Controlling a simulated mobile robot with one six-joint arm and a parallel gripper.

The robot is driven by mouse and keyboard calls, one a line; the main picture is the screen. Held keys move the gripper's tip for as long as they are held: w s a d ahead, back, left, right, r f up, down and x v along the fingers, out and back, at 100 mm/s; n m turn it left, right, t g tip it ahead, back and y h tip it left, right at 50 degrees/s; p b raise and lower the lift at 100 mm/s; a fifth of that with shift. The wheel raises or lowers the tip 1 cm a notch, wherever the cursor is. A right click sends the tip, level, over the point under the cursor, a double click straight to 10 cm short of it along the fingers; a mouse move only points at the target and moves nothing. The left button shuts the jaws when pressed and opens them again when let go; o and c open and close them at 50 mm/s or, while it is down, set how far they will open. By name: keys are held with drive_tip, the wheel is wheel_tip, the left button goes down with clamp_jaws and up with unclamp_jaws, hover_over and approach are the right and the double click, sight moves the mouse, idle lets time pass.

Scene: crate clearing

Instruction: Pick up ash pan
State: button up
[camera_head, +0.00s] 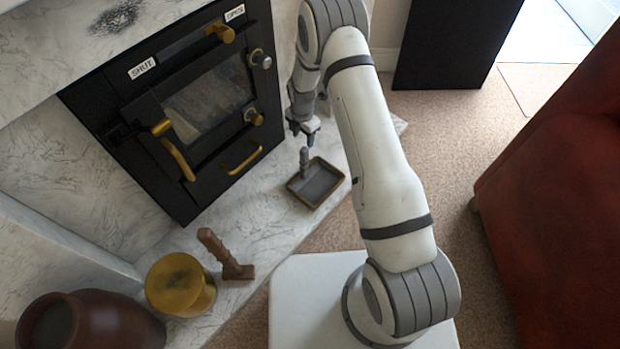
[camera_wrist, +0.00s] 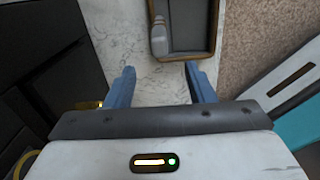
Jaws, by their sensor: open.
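The ash pan (camera_head: 318,184) is a shallow, dark rectangular tray with a brown rim and a short grey upright handle at its far left. It lies on the marble hearth in front of the stove. My gripper (camera_head: 308,134) hangs above the handle end of the pan. In the wrist view the pan (camera_wrist: 190,32) is at the top centre, with its pale handle (camera_wrist: 159,36) along the left side. The two blue fingers of my gripper (camera_wrist: 160,84) are spread, with only bare marble between them. The fingertips are apart from the pan.
The black stove (camera_head: 180,110) with brass handles stands left of the pan. A brown brush (camera_head: 225,256), a brass pot (camera_head: 180,284) and a dark brown jar (camera_head: 90,322) stand on the hearth (camera_head: 262,222) at the lower left. A red sofa (camera_head: 560,180) is at the right.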

sight(304, 148)
wheel_tip(304, 148, down, 4)
drive_tip(key=shift+r+b, duration=0.25)
drive_tip(key=shift+b, duration=0.25)
drive_tip(key=f+b, duration=0.1)
drive_tip(key=f, duration=0.1)
drive_tip(key=f+b, duration=0.1)
drive_tip(key=f, duration=0.1)
drive_tip(key=f+b, duration=0.1)
drive_tip(key=shift+w+d+f, duration=0.15)
drive_tip(key=shift+w+f, duration=0.1)
drive_tip(key=shift+f, duration=0.15)
drive_tip(key=shift+r, duration=0.1)
drive_tip(key=shift+c, duration=0.2)
clamp_jaws()
